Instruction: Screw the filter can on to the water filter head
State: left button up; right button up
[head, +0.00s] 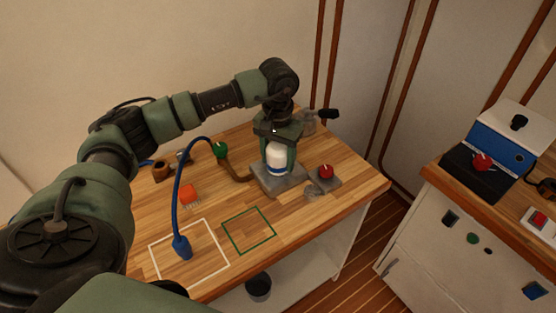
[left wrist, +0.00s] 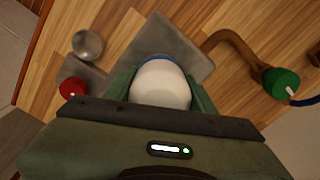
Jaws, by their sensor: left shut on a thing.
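The filter can (head: 277,158) is a white rounded can with a blue band near its bottom. It stands upright over a grey base plate (head: 283,186) on the wooden bench. My left gripper (head: 279,154) comes down from above, its green fingers shut on the can's two sides. In the left wrist view the can (left wrist: 160,86) sits between the fingers, its blue edge (left wrist: 156,58) towards the plate (left wrist: 190,52). I cannot make out a separate filter head; it may be hidden under the can. Whether the can touches it cannot be seen. My right gripper is not in view.
A brown pipe (head: 236,174) runs from the plate to a green knob (head: 220,150). A blue hose (head: 176,190) arches to the front left. A red knob (head: 325,171) stands close right of the plate. The green-outlined square (head: 249,231) is empty.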

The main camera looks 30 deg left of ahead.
pick_arm(q)
jog(key=shift+m+b, duration=0.35)
jog(key=shift+m, duration=0.95)
